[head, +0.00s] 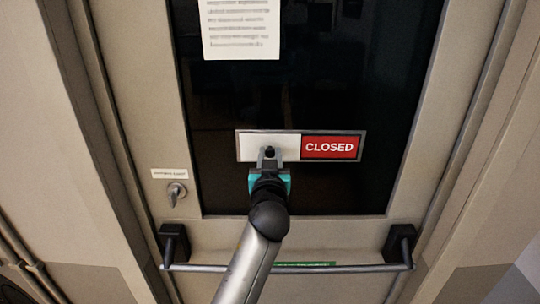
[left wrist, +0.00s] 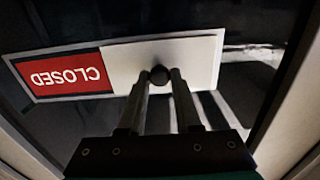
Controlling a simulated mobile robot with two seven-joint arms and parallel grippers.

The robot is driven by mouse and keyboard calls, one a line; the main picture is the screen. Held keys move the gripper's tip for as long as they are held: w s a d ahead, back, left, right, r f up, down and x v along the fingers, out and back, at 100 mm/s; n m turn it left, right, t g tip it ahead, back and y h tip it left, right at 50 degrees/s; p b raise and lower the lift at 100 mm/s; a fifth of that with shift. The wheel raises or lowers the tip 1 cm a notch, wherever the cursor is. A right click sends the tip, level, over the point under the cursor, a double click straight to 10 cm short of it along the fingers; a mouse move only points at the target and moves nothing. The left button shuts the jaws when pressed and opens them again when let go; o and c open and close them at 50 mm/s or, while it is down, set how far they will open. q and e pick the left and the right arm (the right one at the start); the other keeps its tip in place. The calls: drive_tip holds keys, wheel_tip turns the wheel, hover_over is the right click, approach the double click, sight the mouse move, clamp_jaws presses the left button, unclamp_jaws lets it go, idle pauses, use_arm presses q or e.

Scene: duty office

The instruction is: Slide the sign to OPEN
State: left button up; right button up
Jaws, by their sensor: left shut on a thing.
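The sign (head: 329,148) is mounted on the dark glass of the door. Its right half shows red with the word CLOSED, and a blank white slider plate (head: 254,146) covers its left half. The sign also shows upside down in the left wrist view (left wrist: 66,75). A small black knob (left wrist: 161,75) stands out from the white plate. My left gripper (head: 269,156) is at the plate, its two fingers shut on the knob. No OPEN word is visible. My right gripper is in neither view.
A push bar (head: 345,268) with black end brackets crosses the door below the sign. A key lock (head: 177,191) with a small label sits to the left. A printed paper (head: 240,28) hangs above. The glass around the sign is clear.

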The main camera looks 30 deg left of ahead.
use_arm(q)
clamp_jaws()
idle(0.9)
